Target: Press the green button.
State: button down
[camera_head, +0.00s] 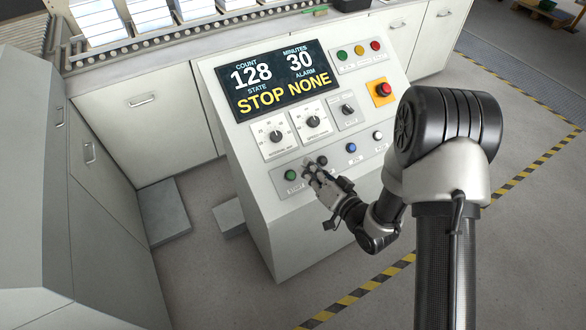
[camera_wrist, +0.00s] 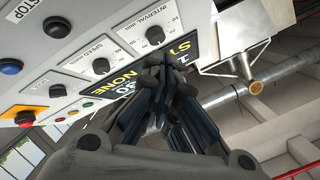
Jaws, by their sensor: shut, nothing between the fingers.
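The green button (camera_head: 290,175) sits on a START plate at the lower left of the sloped control panel (camera_head: 255,178), in the head view. My gripper (camera_head: 312,170) is shut and empty, just right of the green button in that picture. Whether it touches the panel I cannot tell. In the wrist view my gripper's dark fingers (camera_wrist: 160,85) are together, in front of part of the display. The green START button does not show in the wrist view.
A black button (camera_wrist: 57,27) stands beside a STOP label. The panel also has a blue button (camera_head: 351,147), two dials, a selector knob (camera_head: 347,109), a red emergency button (camera_head: 384,89) and a display (camera_head: 275,80) reading "STOP NONE". A green lamp (camera_head: 341,54) is at the top.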

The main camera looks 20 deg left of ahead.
aim_at(291, 175)
jog(key=shift+a+f, duration=0.1)
dwell(0.3)
jog(key=w+a+f+b, duration=0.1)
jog(key=f, duration=0.1)
jog(key=a+f+b, duration=0.1)
jog(key=f+b, duration=0.1)
jog(key=w+a+f+b, duration=0.1)
jog(key=f+b, duration=0.1)
jog(key=shift+w, duration=0.3)
jog(key=shift+w+a+f+b, duration=0.3)
jog(key=shift+a+f+b, duration=0.1)
jog(key=shift+f, duration=0.1)
jog(key=shift+f, duration=0.1)
dwell(0.8)
jog(key=shift+w+a+f+b, duration=0.15)
jog(key=shift+f+b, duration=0.05)
jog(key=shift+b, duration=0.25)
jog(key=shift+w+a+f+b, duration=0.2)
jog(key=shift+a+f+b, duration=0.05)
jog(key=shift+f+b, duration=0.3)
dwell(0.6)
jog(key=shift+r, duration=0.15)
jog(key=shift+s+d+r+p, duration=0.35)
jog(key=shift+d+r+p, duration=0.15)
jog(key=shift+r, duration=0.2)
